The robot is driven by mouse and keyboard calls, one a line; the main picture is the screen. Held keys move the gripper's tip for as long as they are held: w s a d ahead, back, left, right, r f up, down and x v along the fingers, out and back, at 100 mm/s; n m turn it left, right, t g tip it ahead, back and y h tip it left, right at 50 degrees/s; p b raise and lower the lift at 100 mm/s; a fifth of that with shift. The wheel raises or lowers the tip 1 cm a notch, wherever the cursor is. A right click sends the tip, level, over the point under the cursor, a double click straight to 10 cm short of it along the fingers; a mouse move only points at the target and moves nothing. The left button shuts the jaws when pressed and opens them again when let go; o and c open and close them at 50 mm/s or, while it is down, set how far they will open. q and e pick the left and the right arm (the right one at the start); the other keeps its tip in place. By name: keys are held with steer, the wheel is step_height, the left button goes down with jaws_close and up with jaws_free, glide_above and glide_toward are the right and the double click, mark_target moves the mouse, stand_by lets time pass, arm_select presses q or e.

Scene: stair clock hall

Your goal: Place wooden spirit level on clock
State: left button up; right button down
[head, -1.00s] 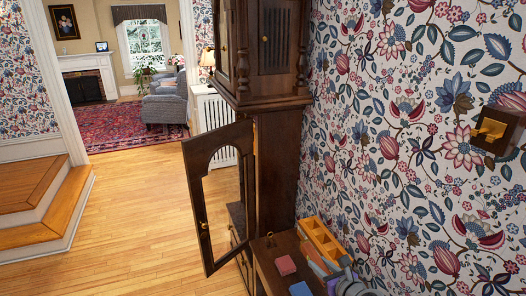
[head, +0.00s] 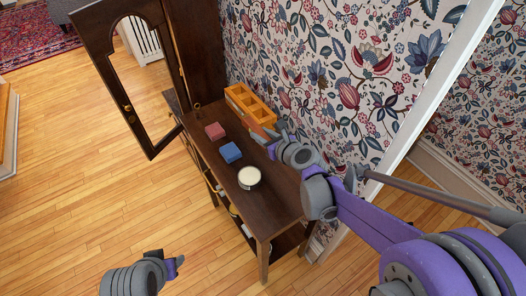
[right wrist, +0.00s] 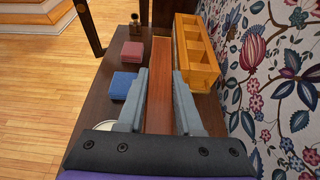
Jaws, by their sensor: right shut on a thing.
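The wooden spirit level is a long reddish-brown bar (right wrist: 159,85) between my right gripper's grey fingers in the right wrist view. My right gripper (head: 266,132) is shut on it over the dark side table, beside the orange tray; whether the bar touches the tabletop I cannot tell. The clock is a tall dark wooden case (head: 190,45) at the upper left of the head view, with its glazed door (head: 87,50) swung open; its top is out of frame. My left gripper (head: 178,266) shows at the bottom, above the floor; its jaw opening is unclear.
The dark table (head: 274,205) holds a red block (head: 214,131), a blue block (head: 231,152), a white-topped round tin (head: 249,177) and an orange compartment tray (head: 250,105). The flowered wall (head: 330,60) borders the table's far side.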

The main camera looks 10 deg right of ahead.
steer(key=shift+f, duration=0.15)
steer(key=shift+d+f, duration=0.1)
steer(key=shift+f, duration=0.25)
steer(key=b, duration=0.1)
glide_above(262, 162)
step_height(262, 162, down, 5)
steer(key=shift+w+f, duration=0.1)
steer(key=shift+f, duration=0.05)
steer(key=shift+f+b, duration=0.35)
steer(key=shift+f, duration=1.65)
steer(key=shift+f, duration=0.2)
steer(key=c, duration=0.6)
jaws_free()
steer(key=shift+o, duration=0.2)
steer(key=shift+r, duration=0.2)
